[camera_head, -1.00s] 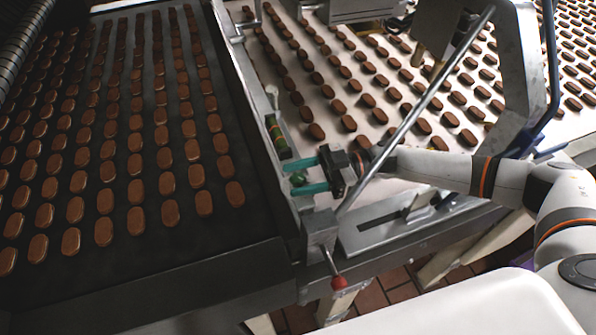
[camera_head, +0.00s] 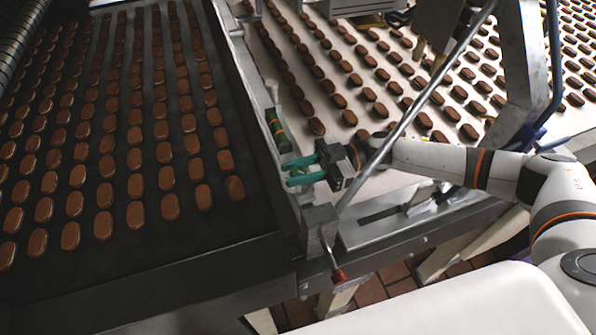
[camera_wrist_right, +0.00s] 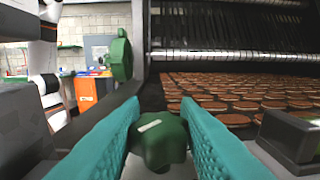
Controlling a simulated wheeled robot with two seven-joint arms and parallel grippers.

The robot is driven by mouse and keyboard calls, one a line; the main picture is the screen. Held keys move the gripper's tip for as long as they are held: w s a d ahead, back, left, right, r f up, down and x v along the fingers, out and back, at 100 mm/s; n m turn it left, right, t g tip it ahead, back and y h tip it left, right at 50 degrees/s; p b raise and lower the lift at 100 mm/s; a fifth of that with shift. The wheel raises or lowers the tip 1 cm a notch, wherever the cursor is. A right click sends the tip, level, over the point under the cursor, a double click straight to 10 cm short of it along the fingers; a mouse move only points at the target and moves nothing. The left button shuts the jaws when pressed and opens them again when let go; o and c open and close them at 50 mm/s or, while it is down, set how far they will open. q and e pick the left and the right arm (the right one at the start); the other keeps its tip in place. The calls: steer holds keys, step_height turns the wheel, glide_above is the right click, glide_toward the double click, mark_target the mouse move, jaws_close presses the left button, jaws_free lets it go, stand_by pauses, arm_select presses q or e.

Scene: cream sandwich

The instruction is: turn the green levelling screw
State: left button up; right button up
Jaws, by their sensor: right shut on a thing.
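The green levelling screw (camera_wrist_right: 160,140) shows in the right wrist view as a dark green lobed knob with a pale mark on top. It sits between the two teal fingers of my right gripper (camera_wrist_right: 161,146), which press on it from both sides. In the head view my right gripper (camera_head: 291,172) reaches in from the right at the metal rail beside the dark belt, and its fingers mostly hide the screw. My left gripper is not in view.
The dark belt (camera_head: 160,240) with rows of brown biscuits lies left of the rail. A pale belt (camera_head: 330,125) with more biscuits lies behind my gripper. A slanted metal bar (camera_head: 415,112) crosses close to my right arm. A red-tipped lever (camera_head: 338,277) hangs below. Another green part (camera_wrist_right: 120,58) stands beyond the screw.

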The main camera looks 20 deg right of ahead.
steer(key=n+g+b, duration=0.2)
steer(key=g, duration=0.1)
steer(key=n+g+b, duration=0.1)
steer(key=g, duration=0.1)
steer(key=shift+f+h+b, duration=0.25)
steer(key=shift+h+b, duration=0.1)
steer(key=shift+h, duration=0.05)
steer(key=shift+r+n+g+h+b, duration=0.2)
steer(key=shift+n+g+h+b, duration=0.5)
steer(key=shift+n+g+b, duration=0.8)
steer(key=shift+g, duration=0.4)
steer(key=o, duration=1)
steer(key=shift+b+v, duration=2.35)
steer(key=shift+v, duration=3.65)
